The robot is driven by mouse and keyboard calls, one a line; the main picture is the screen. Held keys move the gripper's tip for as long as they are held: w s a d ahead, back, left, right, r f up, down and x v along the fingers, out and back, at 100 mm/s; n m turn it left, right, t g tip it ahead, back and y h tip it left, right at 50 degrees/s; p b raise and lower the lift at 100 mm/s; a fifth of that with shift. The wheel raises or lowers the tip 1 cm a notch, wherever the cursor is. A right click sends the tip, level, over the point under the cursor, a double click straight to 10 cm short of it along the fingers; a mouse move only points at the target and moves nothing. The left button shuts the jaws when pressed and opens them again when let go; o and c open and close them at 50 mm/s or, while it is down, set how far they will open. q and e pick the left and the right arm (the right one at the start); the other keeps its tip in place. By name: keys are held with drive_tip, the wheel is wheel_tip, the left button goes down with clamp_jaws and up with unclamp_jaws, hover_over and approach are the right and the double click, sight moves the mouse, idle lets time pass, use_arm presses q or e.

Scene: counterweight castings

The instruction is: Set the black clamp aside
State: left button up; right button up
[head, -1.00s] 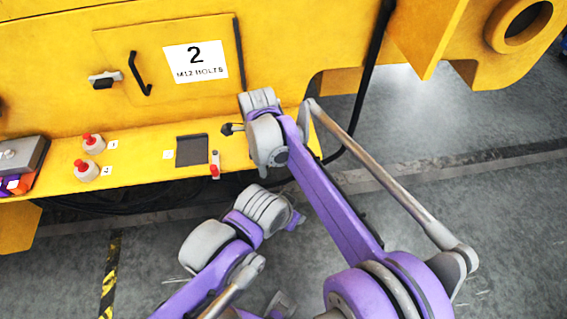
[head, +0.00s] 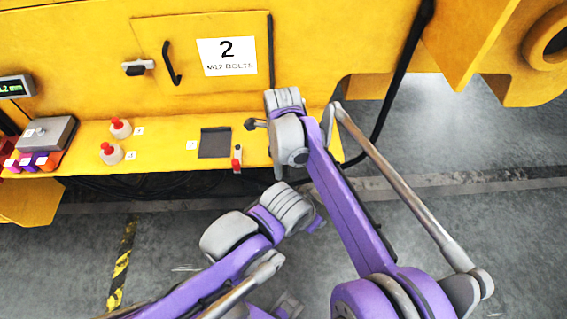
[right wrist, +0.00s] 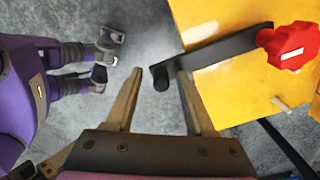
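The black clamp (right wrist: 215,55) shows in the right wrist view as a dark flat bar with a red lobed knob (right wrist: 290,46) at its right end. The bar lies across a yellow surface and its left end sticks out past the edge. My right gripper (right wrist: 156,76) is open, its two fingers apart either side of the clamp's free end, with no clear grip on it.
A black cable (head: 398,80) hangs behind my right arm. Open grey floor lies at right.

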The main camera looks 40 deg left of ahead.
drive_tip(key=shift+d, duration=0.1)
wheel_tip(320, 180, up, 11)
idle(0.6)
drive_tip(key=shift+f, duration=0.1)
